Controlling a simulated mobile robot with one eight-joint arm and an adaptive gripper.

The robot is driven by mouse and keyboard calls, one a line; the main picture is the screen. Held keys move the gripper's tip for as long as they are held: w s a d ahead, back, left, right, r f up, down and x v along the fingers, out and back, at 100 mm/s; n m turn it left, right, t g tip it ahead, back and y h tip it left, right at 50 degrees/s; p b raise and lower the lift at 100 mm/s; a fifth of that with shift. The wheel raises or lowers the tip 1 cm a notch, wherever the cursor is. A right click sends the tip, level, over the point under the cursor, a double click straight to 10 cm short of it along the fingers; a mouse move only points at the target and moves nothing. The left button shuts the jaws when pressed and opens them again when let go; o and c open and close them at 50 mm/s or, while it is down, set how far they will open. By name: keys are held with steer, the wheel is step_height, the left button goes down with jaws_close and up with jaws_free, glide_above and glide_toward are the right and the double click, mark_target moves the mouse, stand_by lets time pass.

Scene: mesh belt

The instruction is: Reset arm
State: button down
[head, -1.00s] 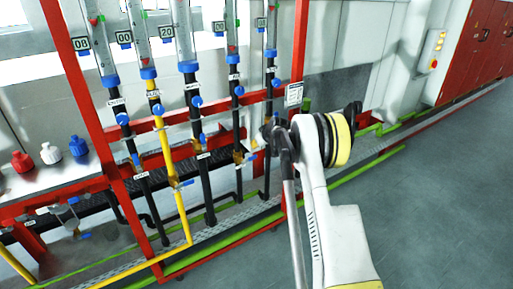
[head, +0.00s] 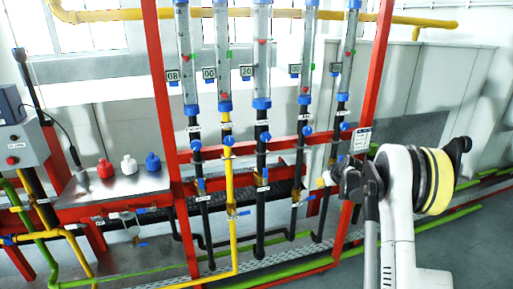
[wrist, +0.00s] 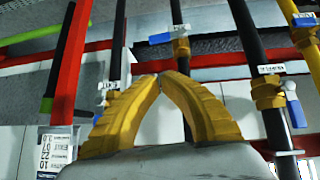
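My arm (head: 398,215), white with a black and yellow band, stands at the right of the head view, before the right red post of the pipe rack. My gripper (wrist: 161,77) shows in the wrist view as two ribbed yellow fingers. Their tips meet and nothing shows held between them. Beyond the fingers in the wrist view are black pipes (wrist: 264,122) with brass fittings and a blue-handled valve (wrist: 167,38). I cannot tell how far the fingertips are from the pipes.
A red-framed rack (head: 164,110) holds several vertical tubes with blue valves and one yellow pipe (head: 232,205). At the left, a table (head: 118,187) bears red, white and blue bottles, beside a grey control box (head: 17,147). Grey floor (head: 480,250) is clear at the lower right.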

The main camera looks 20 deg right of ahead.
steer(key=s+a+r+g, duration=0.1)
steer(key=s+a+r, duration=1.7)
steer(key=a, duration=0.3)
steer(key=s+a+f, duration=0.1)
steer(key=s+a, duration=0.2)
steer(key=s, duration=0.5)
steer(key=s+a+f, duration=0.1)
steer(key=s+a, duration=0.3)
steer(key=s, duration=0.5)
steer(key=s+a+f+g, duration=0.1)
steer(key=s+a, duration=0.2)
steer(key=s, duration=0.6)
steer(key=shift+s+a+f+m, duration=0.15)
steer(key=shift+a+f+m, duration=0.1)
steer(key=shift+f+m, duration=0.15)
